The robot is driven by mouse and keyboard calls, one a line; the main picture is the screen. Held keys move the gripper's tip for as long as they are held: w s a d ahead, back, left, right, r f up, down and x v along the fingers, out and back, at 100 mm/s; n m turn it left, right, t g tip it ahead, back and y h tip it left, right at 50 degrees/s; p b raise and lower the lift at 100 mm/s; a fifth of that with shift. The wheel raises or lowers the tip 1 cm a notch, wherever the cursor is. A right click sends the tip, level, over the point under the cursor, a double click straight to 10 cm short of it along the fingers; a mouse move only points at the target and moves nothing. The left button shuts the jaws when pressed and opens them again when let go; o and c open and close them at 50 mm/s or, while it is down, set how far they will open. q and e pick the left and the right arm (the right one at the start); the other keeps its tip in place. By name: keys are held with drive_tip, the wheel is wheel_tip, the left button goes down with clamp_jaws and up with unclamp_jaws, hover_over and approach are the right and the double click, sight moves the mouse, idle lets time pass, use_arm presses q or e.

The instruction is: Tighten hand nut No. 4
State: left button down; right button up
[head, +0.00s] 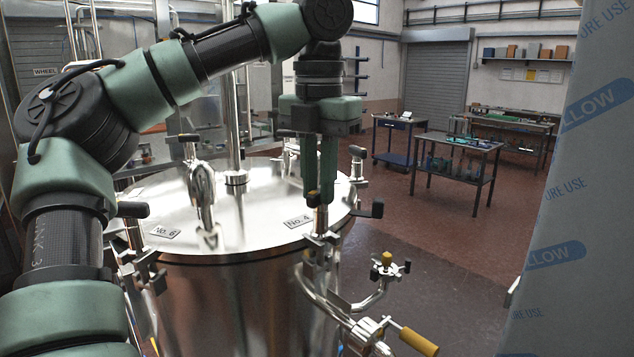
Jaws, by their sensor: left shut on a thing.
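Hand nut No. 4 (323,217) sits at the rim of the round steel tank lid (250,228), beside the label "No. 4" (298,221). My left gripper (319,198) points straight down from above and is shut on the top of the hand nut. Its green fingers hide the upper part of the nut. A black clamp handle (376,208) shows just right of the fingers. My right gripper is not in view.
A label "No. 6" (165,232) and other rim clamps stand around the lid. A valve pipe with a yellow handle (418,342) juts out at the lower right. A film-wrapped panel (580,230) blocks the right edge. Workbenches (458,145) stand far behind on open floor.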

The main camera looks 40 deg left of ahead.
use_arm(q)
drive_tip(key=shift+w+r, duration=0.1)
drive_tip(key=c, duration=1.5)
unclamp_jaws()
drive_tip(key=shift+o, duration=0.8)
drive_tip(key=shift+w+f, duration=0.2)
drive_tip(key=shift+w, duration=0.2)
drive_tip(key=shift+s+r, duration=0.1)
drive_tip(key=shift+r, duration=0.2)
wheel_tip(320, 180, up, 7)
drive_tip(key=shift+r, duration=0.1)
